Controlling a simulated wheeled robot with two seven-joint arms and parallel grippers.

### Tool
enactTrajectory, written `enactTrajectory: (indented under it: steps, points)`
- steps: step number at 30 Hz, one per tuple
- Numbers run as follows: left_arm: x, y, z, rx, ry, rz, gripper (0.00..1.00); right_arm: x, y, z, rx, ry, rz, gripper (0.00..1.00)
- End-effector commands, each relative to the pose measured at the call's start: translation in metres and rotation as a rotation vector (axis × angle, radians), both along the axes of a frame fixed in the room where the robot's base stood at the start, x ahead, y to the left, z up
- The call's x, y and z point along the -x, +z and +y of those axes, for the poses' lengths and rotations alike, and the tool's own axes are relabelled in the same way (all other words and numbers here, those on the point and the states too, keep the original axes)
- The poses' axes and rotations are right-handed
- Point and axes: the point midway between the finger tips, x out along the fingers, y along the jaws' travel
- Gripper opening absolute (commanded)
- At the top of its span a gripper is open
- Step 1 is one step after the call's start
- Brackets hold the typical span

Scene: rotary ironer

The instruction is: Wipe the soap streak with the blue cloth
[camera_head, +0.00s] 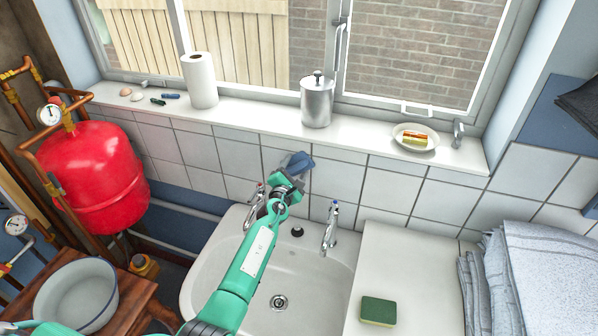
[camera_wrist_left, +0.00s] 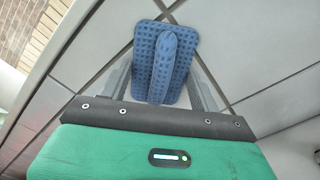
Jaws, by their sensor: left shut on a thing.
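My left gripper (camera_head: 293,173) reaches over the sink to the white tiled wall behind the taps. It is shut on the blue cloth (camera_head: 300,162). In the left wrist view the cloth (camera_wrist_left: 146,62) is a waffle-textured blue piece with a raised fold between the fingers, its flat part against or very close to the tiles. A faint greyish patch (camera_head: 284,158) shows beside the cloth in the head view; I cannot tell whether it is the soap streak. No clear streak shows in the wrist view. My right gripper is out of view.
Two taps, left (camera_head: 254,205) and right (camera_head: 330,228), flank the arm at the white sink (camera_head: 340,275). Above, the sill (camera_head: 260,117) holds a paper roll (camera_head: 199,80), a metal canister (camera_head: 317,100) and a soap dish (camera_head: 416,147). A sponge (camera_head: 378,311) and towels (camera_head: 540,270) are at right.

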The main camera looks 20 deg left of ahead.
Motion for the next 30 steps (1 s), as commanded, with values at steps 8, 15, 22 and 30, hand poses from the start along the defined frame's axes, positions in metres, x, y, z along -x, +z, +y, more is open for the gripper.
enactTrajectory:
  steps: [8, 15, 22, 30]
  points:
    - [0.004, 0.002, 0.000, -0.001, 0.000, 0.000, 0.45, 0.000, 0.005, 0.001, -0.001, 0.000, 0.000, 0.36]
    - [0.028, 0.002, 0.001, -0.002, -0.001, 0.002, 0.45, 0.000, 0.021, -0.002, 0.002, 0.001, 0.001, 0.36]
    - [0.051, 0.002, 0.001, -0.001, -0.001, 0.001, 0.45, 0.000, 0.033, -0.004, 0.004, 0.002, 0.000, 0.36]
    - [0.060, 0.000, 0.002, 0.000, 0.001, -0.001, 0.45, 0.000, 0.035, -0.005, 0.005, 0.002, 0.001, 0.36]
